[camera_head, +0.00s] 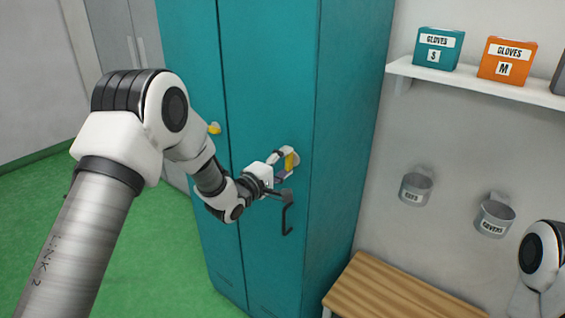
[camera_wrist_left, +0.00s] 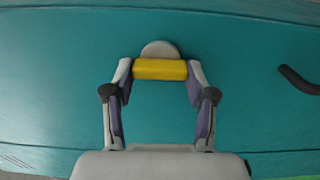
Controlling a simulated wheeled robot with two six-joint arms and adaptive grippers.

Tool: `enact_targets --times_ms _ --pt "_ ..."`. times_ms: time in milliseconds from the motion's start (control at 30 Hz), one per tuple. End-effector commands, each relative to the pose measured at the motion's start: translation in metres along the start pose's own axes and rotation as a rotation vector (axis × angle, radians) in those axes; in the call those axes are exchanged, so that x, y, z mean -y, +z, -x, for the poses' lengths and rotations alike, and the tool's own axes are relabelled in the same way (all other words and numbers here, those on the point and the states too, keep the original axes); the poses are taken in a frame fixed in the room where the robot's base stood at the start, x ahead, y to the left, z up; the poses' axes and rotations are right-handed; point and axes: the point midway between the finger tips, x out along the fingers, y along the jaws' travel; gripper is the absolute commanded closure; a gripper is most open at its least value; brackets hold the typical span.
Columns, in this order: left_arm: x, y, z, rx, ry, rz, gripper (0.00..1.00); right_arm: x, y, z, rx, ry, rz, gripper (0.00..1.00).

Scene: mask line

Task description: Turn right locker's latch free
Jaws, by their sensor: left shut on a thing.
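The right locker's latch is a yellow bar (camera_head: 292,160) on a pale round base, on the teal right locker door (camera_head: 268,80). In the head view it looks roughly upright. In the left wrist view the yellow latch (camera_wrist_left: 160,69) spans between the two fingertips. My left gripper (camera_head: 284,164) is shut on this latch, one finger at each end of the bar. The door looks closed. The dark door handle (camera_head: 288,215) hangs below the latch and also shows at the right of the left wrist view (camera_wrist_left: 297,80). My right gripper is out of view.
The left locker has its own yellow latch (camera_head: 214,128). A wooden bench (camera_head: 390,292) stands at the lower right. A wall shelf (camera_head: 480,85) holds glove boxes, with two grey cups (camera_head: 416,190) below. Green floor (camera_head: 165,260) is clear at left.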

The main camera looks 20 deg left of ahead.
Motion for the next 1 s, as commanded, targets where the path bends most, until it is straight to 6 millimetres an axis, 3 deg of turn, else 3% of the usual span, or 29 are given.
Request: enact_targets --times_ms 133,167,200,500,633,767,1000 --pt "-0.005 -0.001 -0.001 -0.002 0.011 0.000 0.79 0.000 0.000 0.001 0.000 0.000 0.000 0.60" --pt "-0.005 -0.001 -0.001 -0.002 0.011 -0.001 0.33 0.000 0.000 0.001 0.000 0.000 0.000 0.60" --pt "-0.005 -0.001 -0.001 -0.002 0.010 -0.001 0.19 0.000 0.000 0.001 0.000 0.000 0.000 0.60" --pt "-0.002 -0.001 0.000 -0.001 0.004 -0.001 0.19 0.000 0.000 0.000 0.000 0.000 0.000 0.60" --pt "-0.002 -0.001 0.009 -0.002 0.003 0.000 0.19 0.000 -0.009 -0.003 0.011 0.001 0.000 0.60" --pt "-0.002 -0.002 0.034 -0.003 0.002 0.002 0.19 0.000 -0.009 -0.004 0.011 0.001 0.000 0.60" --pt "-0.004 -0.002 0.096 -0.005 0.006 0.005 0.19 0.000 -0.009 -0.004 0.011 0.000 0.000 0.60"
